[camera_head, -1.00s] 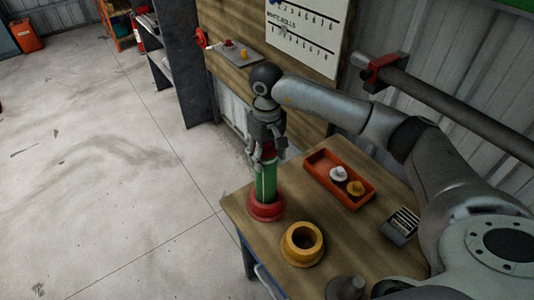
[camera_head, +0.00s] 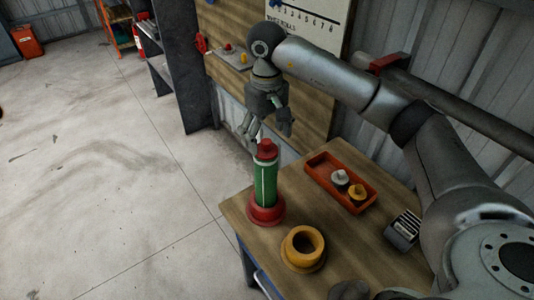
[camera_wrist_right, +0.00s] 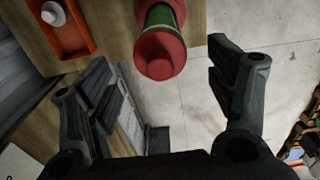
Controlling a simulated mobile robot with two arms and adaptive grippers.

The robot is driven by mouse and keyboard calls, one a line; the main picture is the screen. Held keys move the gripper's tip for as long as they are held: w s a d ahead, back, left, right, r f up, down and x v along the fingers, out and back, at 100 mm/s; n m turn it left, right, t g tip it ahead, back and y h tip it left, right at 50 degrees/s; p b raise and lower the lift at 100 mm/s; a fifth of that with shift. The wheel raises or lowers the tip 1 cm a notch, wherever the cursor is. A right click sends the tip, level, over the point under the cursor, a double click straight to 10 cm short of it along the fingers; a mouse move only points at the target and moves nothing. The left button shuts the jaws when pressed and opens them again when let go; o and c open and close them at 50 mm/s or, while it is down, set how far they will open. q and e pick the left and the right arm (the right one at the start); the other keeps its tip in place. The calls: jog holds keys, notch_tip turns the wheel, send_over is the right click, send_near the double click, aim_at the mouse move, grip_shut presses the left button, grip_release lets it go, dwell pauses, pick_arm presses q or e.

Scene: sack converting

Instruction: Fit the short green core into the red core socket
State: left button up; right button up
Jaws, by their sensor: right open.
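The short green core (camera_head: 265,183) stands upright in the red core socket (camera_head: 266,213) near the table's left corner. It has a red cap (camera_head: 266,149) on top. In the right wrist view the red cap (camera_wrist_right: 160,53) faces the camera, with a little green core (camera_wrist_right: 159,15) behind it. My right gripper (camera_head: 266,131) is open and empty, above and apart from the cap. In the wrist view its fingers (camera_wrist_right: 165,85) are spread wide.
A yellow socket (camera_head: 303,248) stands in front of the red one on the wooden table (camera_head: 345,240). An orange tray (camera_head: 322,182) with a white and a yellow piece lies behind. A dark slotted box (camera_head: 403,231) is at the right. Open floor lies left.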

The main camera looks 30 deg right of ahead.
jog(key=shift+r+b, duration=0.4)
jog(key=shift+r, duration=2.05)
